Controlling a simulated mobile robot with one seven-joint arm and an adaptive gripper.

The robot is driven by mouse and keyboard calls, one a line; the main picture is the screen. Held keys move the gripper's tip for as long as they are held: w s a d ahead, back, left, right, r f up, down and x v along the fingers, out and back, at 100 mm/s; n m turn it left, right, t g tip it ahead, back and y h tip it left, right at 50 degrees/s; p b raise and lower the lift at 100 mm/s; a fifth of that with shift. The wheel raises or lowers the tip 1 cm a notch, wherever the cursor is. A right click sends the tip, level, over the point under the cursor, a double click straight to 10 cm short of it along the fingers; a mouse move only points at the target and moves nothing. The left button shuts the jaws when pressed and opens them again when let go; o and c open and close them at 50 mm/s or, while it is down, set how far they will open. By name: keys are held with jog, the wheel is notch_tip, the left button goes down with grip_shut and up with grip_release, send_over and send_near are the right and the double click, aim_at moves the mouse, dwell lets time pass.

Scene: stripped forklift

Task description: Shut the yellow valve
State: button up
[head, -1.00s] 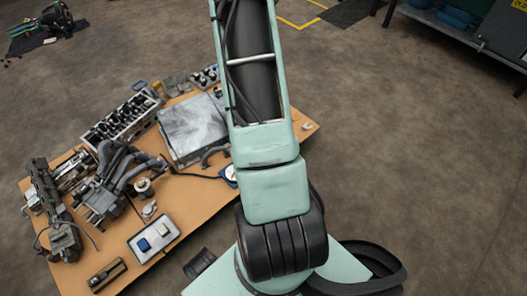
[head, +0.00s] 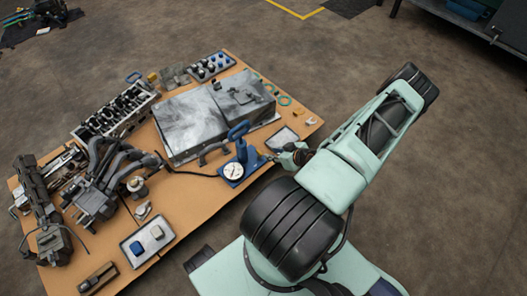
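A blue hand pump (head: 238,150) with a round white gauge (head: 233,172) stands near the right front edge of the cardboard-brown table. A black hose runs left from it. I cannot clearly make out a yellow valve; any small part just right of the pump is too small to tell from my gripper. My gripper (head: 277,158) is low over the table's right edge, close to the right side of the pump. Its fingers are tiny and partly hidden, so I cannot tell whether they touch anything.
On the table (head: 190,200) a grey metal case (head: 190,125) stands behind the pump. A small tray (head: 283,139) lies behind my gripper. Engine parts (head: 105,180) crowd the left, and a tray with two blocks (head: 147,240) is at the front.

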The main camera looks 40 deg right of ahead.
aim_at(259, 152)
jog(key=b+x, duration=0.3)
jog(key=x, duration=0.6)
jog(key=shift+a+f, duration=0.1)
jog(key=shift+f, duration=0.1)
jog(key=shift+w+f+b, duration=0.35)
jog(key=shift+w+f, duration=0.05)
jog(key=shift+w, duration=0.15)
jog(key=shift+c, duration=0.2)
grip_shut()
